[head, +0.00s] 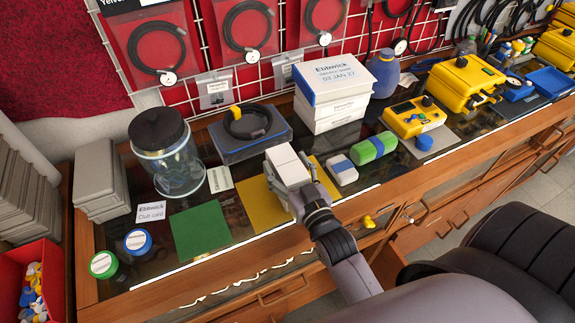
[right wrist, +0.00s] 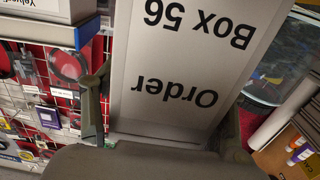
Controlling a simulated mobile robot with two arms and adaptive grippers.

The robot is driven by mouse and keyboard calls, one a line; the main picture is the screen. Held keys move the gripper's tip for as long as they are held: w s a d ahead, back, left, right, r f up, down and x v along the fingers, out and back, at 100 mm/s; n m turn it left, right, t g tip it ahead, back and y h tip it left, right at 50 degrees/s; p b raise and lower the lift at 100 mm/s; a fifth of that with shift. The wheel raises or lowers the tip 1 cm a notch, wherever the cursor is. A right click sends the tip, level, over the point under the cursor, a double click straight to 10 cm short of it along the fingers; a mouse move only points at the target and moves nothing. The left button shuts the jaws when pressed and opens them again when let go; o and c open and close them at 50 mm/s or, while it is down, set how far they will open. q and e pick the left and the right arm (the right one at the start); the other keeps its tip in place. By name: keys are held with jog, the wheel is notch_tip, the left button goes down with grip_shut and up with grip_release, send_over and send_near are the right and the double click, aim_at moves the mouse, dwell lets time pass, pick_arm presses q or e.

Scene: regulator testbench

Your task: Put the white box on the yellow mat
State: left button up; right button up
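The white box (head: 284,157) is between the fingers of my right gripper (head: 296,187), which is shut on it. In the right wrist view the box (right wrist: 185,60) fills the middle, its lettering "Order Box 56" upside down, with a finger of the gripper (right wrist: 165,125) along each side. In the head view the box is over the yellow mat (head: 262,208) and hides part of it. Whether its underside touches the mat is hidden. My left gripper is not in view.
A green mat (head: 200,231) lies left of the yellow one, with a glass jar (head: 170,160) behind. A white-and-blue block (head: 342,170) and a green block (head: 374,148) lie close on the right. A dark case (head: 248,134) and stacked white boxes (head: 333,92) stand behind.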

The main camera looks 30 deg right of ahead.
aim_at(299, 186)
jog(key=shift+o, duration=0.6)
jog(key=shift+r, duration=0.1)
jog(key=s, duration=0.3)
jog(key=s+b, duration=0.1)
jog(key=s, duration=0.2)
jog(key=s+b, duration=0.1)
jog(key=s, duration=0.3)
jog(key=shift+s+a, duration=0.1)
jog(key=shift+a, duration=0.2)
jog(key=shift+s, duration=0.9)
